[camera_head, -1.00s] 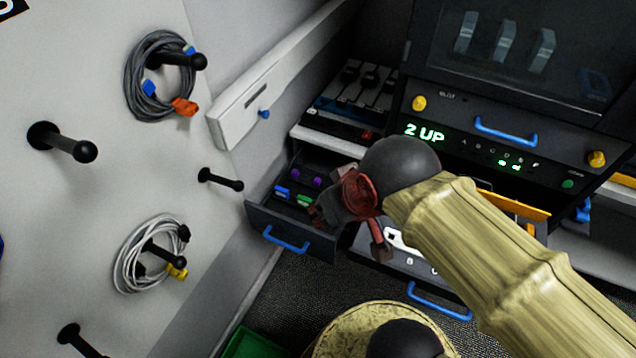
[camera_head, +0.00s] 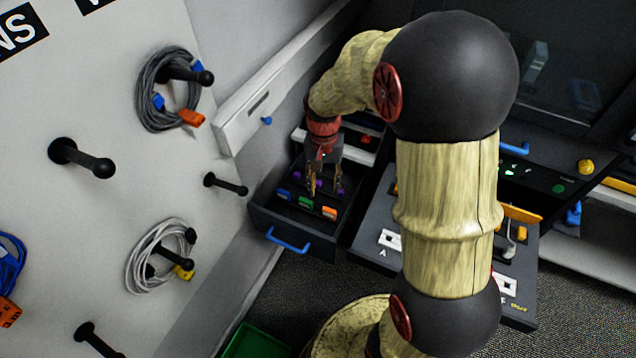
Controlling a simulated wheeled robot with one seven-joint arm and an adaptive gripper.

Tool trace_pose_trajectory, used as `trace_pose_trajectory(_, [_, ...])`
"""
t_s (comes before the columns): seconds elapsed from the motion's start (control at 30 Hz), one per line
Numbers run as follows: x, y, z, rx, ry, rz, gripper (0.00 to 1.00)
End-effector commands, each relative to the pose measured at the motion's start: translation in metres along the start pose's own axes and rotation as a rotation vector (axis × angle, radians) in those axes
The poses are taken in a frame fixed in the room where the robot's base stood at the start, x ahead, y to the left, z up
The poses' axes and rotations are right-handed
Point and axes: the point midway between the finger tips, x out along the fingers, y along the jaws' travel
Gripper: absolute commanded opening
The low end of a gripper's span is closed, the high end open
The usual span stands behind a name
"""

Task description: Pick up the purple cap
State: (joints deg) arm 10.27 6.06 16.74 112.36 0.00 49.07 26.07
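Small purple caps (camera_head: 297,175) sit in the open dark drawer (camera_head: 262,214). Part of another purple cap (camera_head: 319,184) shows between my gripper's fingers; the fingers partly hide it. In front of the purple ones are a blue cap (camera_head: 284,195), a green cap (camera_head: 306,202) and an orange cap (camera_head: 329,212). My gripper (camera_head: 325,192) points down over the drawer. Its two fingers are apart, and I see nothing clearly held. Whether the fingers touch a cap I cannot tell.
The drawer's front has a blue handle (camera_head: 287,241). The white wall panel on the left carries black pegs (camera_head: 85,158), with a grey cable coil (camera_head: 168,88) and a white cable coil (camera_head: 150,262). A black unit with a lit panel stands at the right.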

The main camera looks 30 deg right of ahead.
Motion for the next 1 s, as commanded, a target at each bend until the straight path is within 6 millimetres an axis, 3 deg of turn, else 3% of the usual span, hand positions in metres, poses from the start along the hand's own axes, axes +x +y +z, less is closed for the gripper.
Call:
trace_pose_trajectory(0.3, [0.104, -0.017, -0.093, 0.675, -0.056, 0.047, 0.39])
trace_pose_trajectory(0.43, [0.132, -0.028, -0.126, 0.983, -0.038, 0.04, 0.39])
trace_pose_trajectory(0.53, [0.134, -0.039, -0.152, 1.216, -0.008, 0.005, 0.39])
trace_pose_trajectory(0.7, [0.117, -0.052, -0.183, 1.564, 0.023, -0.069, 0.39])
trace_pose_trajectory(0.83, [0.117, -0.053, -0.185, 1.742, 0.02, -0.081, 0.39])
trace_pose_trajectory(1.0, [0.119, -0.053, -0.185, 1.84, 0.017, -0.084, 0.39])
